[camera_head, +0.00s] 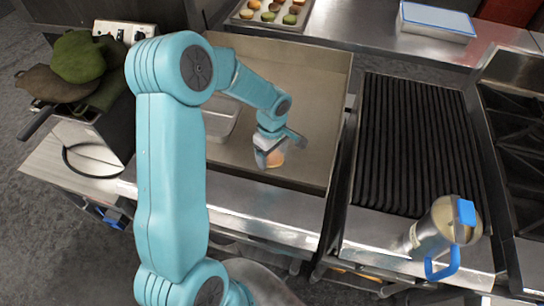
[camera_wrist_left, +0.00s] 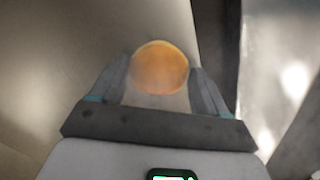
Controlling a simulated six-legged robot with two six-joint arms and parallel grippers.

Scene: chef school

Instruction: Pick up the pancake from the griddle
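The pancake (camera_head: 275,159) is a small round golden-orange disc low over the flat steel griddle (camera_head: 312,85), towards its front. My left gripper (camera_head: 278,151) is right at the pancake, with its fingers spread on either side of it. In the left wrist view the pancake (camera_wrist_left: 160,68) sits between the two fingertips of the left gripper (camera_wrist_left: 161,66), very close to both. A narrow gap seems to show at the left finger. I cannot tell whether the pancake rests on the griddle. My right gripper is not in view.
A shallow metal pan (camera_head: 222,118) is partly behind my left arm. A tray of small round sweets (camera_head: 262,22) is at the back. Green mitts (camera_head: 78,57) lie left.

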